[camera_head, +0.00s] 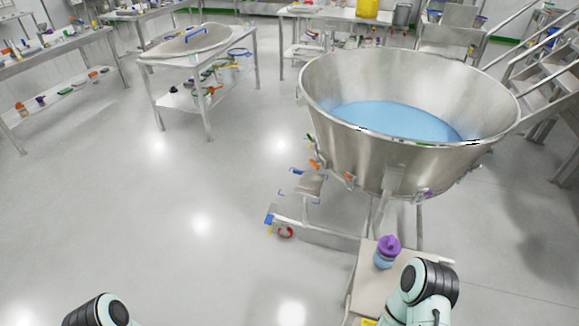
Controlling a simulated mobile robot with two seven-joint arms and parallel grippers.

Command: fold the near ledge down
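A pale beige flat panel (371,278), which looks like the near ledge, sticks out below the near side of the large steel bowl (410,115). It appears roughly level, and its right part is hidden behind my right arm. A small blue bottle with a purple cap (388,248) stands upright on it. My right arm is in front of the panel's right side at the bottom edge, and I cannot tell whether it touches the panel. Only a piece of my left arm shows at the bottom left, far from the panel. No fingertips of either gripper show.
The bowl holds blue material (395,118) and stands on a steel frame with a low bar (320,232). A small grey ledge (311,186) sits under its left side. A steel table (203,62) stands back left, stairs (545,75) at right. The left-middle floor is clear.

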